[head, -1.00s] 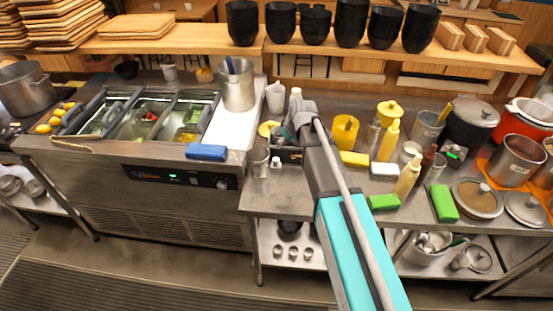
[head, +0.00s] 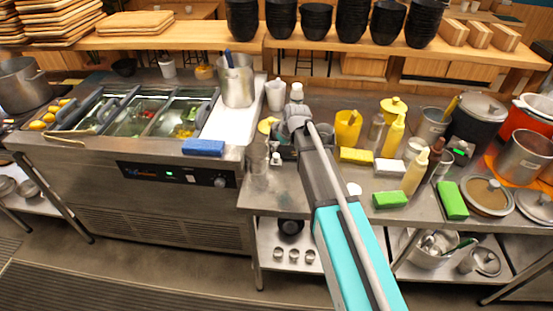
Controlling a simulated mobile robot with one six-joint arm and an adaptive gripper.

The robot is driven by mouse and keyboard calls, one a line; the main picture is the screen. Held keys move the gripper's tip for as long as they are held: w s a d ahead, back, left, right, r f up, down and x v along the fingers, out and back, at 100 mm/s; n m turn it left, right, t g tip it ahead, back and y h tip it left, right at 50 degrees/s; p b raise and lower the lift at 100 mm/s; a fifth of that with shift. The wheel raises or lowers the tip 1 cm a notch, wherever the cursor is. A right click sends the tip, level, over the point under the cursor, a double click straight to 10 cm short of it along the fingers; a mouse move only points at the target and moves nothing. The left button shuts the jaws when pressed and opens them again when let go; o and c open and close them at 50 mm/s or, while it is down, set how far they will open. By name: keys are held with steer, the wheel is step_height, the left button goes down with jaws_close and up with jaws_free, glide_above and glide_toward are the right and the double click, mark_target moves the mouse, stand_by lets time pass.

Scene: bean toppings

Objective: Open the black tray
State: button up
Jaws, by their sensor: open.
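My gripper (head: 294,124) is above the steel counter, just right of the refrigerated prep station. Its jaws are open, small and partly hidden by my own arm. A dark, tray-like container (head: 288,156) sits on the counter just below and in front of the gripper. My arm covers its right part, so I cannot tell its full shape or whether it has a lid. I see no clear contact between the gripper and it. A small white-topped item (head: 276,158) stands at its left front side.
The prep station (head: 185,115) on the left holds food pans and a blue sponge (head: 203,147). Black bowls (head: 283,18) stand on the wooden shelf behind.

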mark_target(276, 155)
steer(key=shift+b+x, duration=2.8)
steer(key=shift+x, duration=0.55)
steer(key=shift+s, duration=0.1)
jaws_close()
